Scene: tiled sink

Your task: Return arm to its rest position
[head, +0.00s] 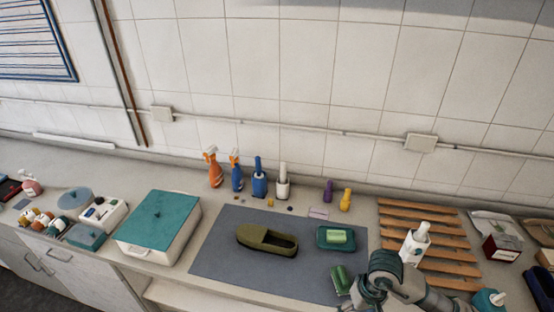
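My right arm comes in at the lower right, with its gripper (368,297) low at the front edge of the counter, right of a green item (340,280). The fingers are too small and too hidden by the arm to show whether they are open or shut. A white bottle (414,245) stands tilted in the picture just behind the arm, over the wooden slatted rack (425,225); its lower part is partly hidden. My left arm and gripper are not in view.
A grey mat (225,255) holds an olive shoe (266,240) and a green dish (323,243) with a light green bar. Spray bottles (213,168) and other bottles line the back. A teal-lidded box (158,222) stands left. Boxes (500,248) crowd the right.

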